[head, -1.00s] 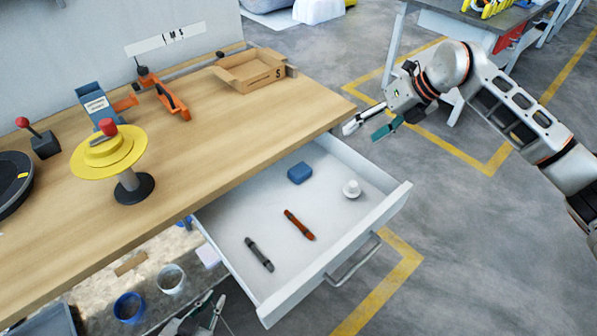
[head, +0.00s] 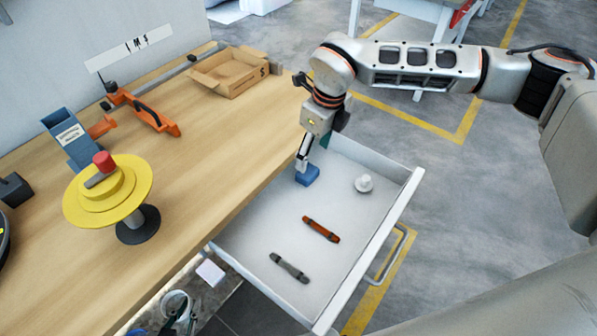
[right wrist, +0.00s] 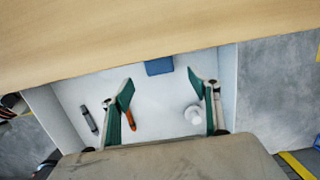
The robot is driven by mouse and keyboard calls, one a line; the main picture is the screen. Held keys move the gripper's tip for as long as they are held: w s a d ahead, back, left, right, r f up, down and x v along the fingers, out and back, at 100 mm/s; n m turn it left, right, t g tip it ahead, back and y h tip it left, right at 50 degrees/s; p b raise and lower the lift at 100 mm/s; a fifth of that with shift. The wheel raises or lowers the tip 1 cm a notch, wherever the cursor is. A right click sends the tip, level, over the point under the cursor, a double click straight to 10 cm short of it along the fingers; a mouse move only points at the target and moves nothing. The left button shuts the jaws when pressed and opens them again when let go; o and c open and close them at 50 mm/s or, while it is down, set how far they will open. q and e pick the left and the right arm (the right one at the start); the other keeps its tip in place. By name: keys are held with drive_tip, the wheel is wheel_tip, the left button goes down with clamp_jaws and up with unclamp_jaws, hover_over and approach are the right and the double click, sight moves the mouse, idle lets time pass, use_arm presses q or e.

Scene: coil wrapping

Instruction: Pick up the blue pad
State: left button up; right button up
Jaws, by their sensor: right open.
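The blue pad (head: 307,177) lies in the open white drawer (head: 345,260), near its back by the table edge. It also shows in the right wrist view (right wrist: 159,66), at the top centre beyond the fingertips and between their lines. My right gripper (head: 304,160) points down over the pad and partly overlaps it in the head view. In the right wrist view its green-padded fingers (right wrist: 160,90) are spread apart with nothing held between them. My left gripper (head: 186,312) shows partly at the lower left, below the table; its jaws are unclear.
The drawer also holds a white knob-like piece (head: 364,183), an orange-brown bar (head: 321,229) and a grey bar (head: 290,267). The wooden tabletop (head: 215,155) overhangs the drawer's back. A yellow round stand (head: 110,200) and a cardboard box (head: 232,72) stand on it.

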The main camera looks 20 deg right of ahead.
sight(308, 171)
wheel_tip(308, 171, down, 3)
drive_tip(key=shift+w+r, duration=0.1)
drive_tip(key=shift+r, duration=0.1)
drive_tip(key=f, duration=0.3)
drive_tip(key=a+f, duration=0.1)
drive_tip(key=f, duration=0.1)
drive_tip(key=shift+w, duration=0.4)
drive_tip(key=c, duration=1)
